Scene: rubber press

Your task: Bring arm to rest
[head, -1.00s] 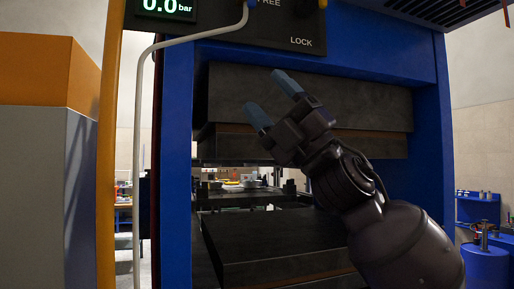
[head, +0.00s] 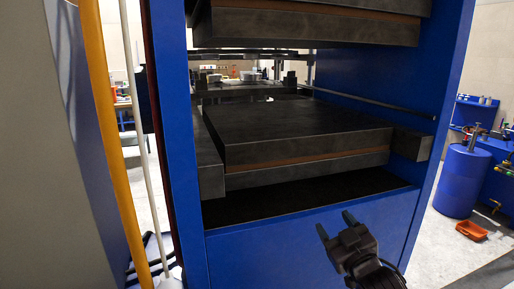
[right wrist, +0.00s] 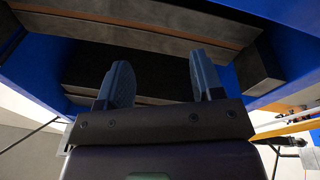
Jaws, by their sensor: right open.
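My right gripper (head: 336,226) is low in front of the blue press frame (head: 300,235) in the head view. Its jaws are open and empty, with a clear gap between the two blue fingers. In the right wrist view the same gripper (right wrist: 160,82) points toward the press, whose dark plates lie beyond the fingertips. It appears apart from the press. My left gripper is not in view.
The press has a lower dark platen (head: 300,130) and an upper platen (head: 310,22), with an open gap between them. A yellow post (head: 103,130) stands at left. A blue drum (head: 461,180) and an orange tray (head: 471,230) stand on the floor at right.

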